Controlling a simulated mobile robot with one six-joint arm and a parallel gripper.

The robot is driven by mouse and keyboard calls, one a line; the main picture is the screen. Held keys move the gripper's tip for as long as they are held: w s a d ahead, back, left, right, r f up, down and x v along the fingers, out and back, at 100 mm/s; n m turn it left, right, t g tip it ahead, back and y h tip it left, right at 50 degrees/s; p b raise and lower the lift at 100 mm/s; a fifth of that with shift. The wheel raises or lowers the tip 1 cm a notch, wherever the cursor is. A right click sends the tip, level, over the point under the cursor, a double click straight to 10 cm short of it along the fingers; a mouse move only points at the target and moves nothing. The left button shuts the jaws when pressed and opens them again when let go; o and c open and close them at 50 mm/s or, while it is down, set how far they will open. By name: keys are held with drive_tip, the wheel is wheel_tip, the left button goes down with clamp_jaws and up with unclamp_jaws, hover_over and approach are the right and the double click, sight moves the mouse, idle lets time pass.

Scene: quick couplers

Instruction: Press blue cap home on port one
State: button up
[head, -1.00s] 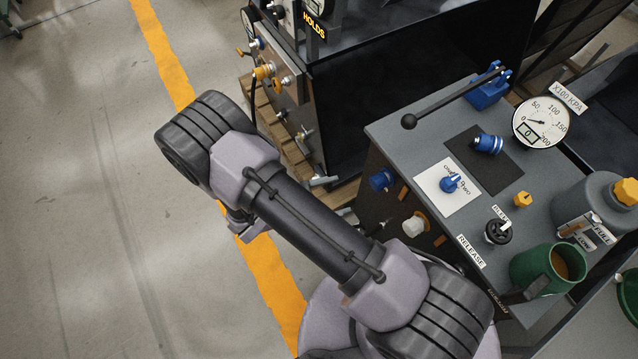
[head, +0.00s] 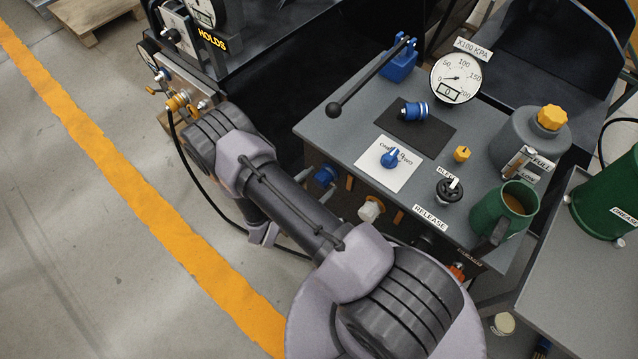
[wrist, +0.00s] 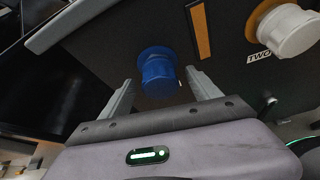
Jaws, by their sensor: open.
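A blue cap (wrist: 158,72) sits on the dark front panel of the cart, ahead of my gripper (wrist: 158,80) in the wrist view. The two grey fingers are apart, one to each side of the cap's lower part in the picture. I cannot tell whether they touch it or how far it is seated.
On the cart top (head: 330,130) are a blue selector knob (head: 391,158), a blue fitting (head: 413,111) on a black mat, a gauge (head: 455,78), a black release knob (head: 450,190) and a green mug (head: 504,212). A hose (head: 195,185) hangs at left.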

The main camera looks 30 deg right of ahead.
drive_tip(key=shift+c, duration=0.2)
clamp_jaws()
drive_tip(key=shift+s+a, duration=0.25)
drive_tip(key=shift+a, duration=0.4)
drive_tip(key=shift+s+a, duration=0.25)
drive_tip(key=shift+a, duration=0.4)
drive_tip(key=shift+s+a, duration=0.25)
drive_tip(key=shift+a, duration=0.4)
drive_tip(key=a, duration=0.2)
drive_tip(key=s+a, duration=0.1)
drive_tip(key=shift+s+a+b, duration=0.15)
drive_tip(key=shift+a+b, duration=0.15)
drive_tip(key=shift+a, duration=0.1)
